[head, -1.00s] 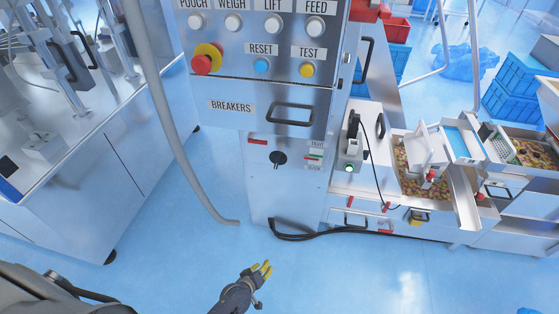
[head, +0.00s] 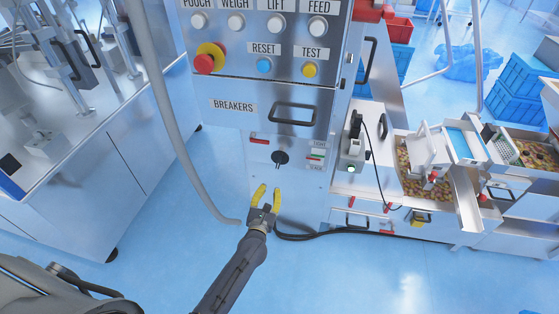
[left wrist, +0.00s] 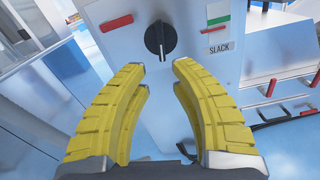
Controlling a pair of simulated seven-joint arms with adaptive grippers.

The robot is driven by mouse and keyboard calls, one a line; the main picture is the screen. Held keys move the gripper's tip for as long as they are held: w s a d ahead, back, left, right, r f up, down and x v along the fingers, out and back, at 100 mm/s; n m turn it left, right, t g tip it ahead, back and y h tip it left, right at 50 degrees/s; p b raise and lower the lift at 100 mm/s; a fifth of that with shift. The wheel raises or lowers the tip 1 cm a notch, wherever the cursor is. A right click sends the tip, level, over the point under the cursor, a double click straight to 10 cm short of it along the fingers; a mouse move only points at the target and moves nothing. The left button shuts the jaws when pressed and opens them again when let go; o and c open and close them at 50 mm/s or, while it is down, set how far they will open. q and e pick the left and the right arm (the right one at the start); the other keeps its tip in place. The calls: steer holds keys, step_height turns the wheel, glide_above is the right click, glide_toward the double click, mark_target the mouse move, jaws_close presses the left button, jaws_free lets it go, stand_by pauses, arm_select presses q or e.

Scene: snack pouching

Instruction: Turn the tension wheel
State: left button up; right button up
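The tension wheel is a small black round knob (head: 280,158) on the lower front panel of the grey cabinet. In the left wrist view the black knob (left wrist: 160,40) has a raised grip bar standing nearly upright. A scale plate (head: 317,157) with green, white and red marks and words at its ends is to its right. The word SLACK (left wrist: 221,48) reads at its lower end. My left gripper (head: 265,190) has yellow fingers spread apart and empty. It is below and in front of the knob, apart from it. My right gripper is not in view.
A drawer handle (head: 293,114) marked BREAKERS sticks out above the knob, under a button panel (head: 262,45). A grey hose (head: 165,110) hangs to the left. A black cable (head: 310,235) lies at the cabinet's foot. A snack bin (head: 425,178) is at the right.

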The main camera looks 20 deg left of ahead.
mark_target(279, 161)
arm_select(q)
steer(key=w, duration=1.1)
steer(key=w+a, duration=0.1)
steer(key=w, duration=0.5)
steer(key=shift+a, duration=0.1)
steer(key=shift+c, duration=0.3)
jaws_close()
